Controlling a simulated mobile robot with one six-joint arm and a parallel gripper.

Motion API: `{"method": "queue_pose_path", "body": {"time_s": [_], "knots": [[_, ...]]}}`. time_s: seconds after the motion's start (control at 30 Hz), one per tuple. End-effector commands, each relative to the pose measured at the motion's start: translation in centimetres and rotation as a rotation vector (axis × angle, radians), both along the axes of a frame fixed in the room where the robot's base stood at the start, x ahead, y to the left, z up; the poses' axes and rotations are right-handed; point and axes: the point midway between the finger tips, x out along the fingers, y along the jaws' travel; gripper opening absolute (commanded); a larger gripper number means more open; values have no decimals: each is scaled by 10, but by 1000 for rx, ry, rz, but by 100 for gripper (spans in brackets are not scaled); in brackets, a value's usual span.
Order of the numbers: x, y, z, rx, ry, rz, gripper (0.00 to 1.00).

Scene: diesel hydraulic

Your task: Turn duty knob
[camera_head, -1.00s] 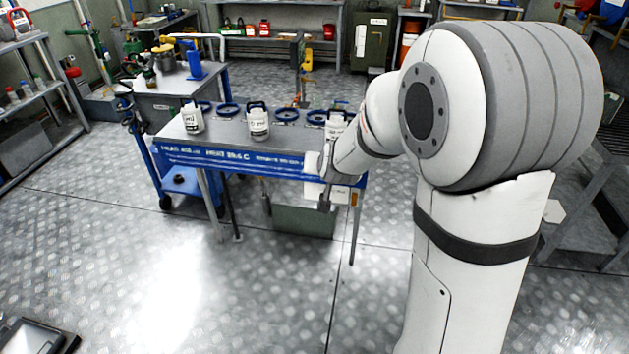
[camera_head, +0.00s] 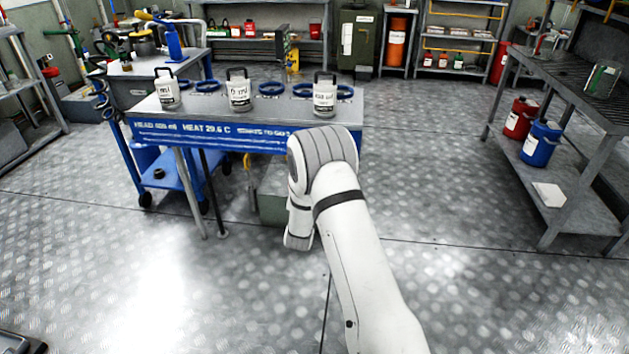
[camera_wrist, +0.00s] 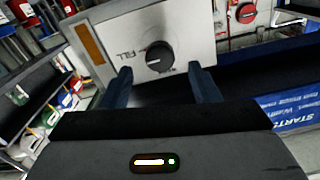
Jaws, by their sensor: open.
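The duty knob (camera_wrist: 159,57) is a round black dial with a white pointer line, on a light grey panel (camera_wrist: 110,40) in the wrist view. The letters "FILL" show beside it, and other lettering is partly hidden. My gripper (camera_wrist: 161,78) is open, its two dark blue fingers apart. The knob appears between and just beyond the fingertips, and I see no clear contact. In the head view my arm reaches toward the front of the blue-fronted bench (camera_head: 225,140). The gripper and the knob are hidden there behind my arm.
White labelled canisters (camera_head: 239,92) and blue rings (camera_head: 271,88) stand on the bench. A blue cart (camera_head: 165,172) is at its left. A grey shelf table (camera_head: 575,195) with red and blue jugs is at right. A red round part (camera_wrist: 246,13) shows at upper right in the wrist view.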

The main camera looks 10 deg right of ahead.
Motion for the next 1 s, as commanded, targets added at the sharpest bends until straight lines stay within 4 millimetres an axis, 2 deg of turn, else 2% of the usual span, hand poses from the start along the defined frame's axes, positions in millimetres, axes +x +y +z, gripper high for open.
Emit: {"method": "queue_pose_path", "body": {"time_s": [0.1,0.3,0.67,1.0], "knots": [[20,-7,-1,1,-1,-2,56],[43,-14,-1,1,1,-1,56],[49,-16,0,0,3,2,56],[49,-15,0,1,3,2,29]]}}
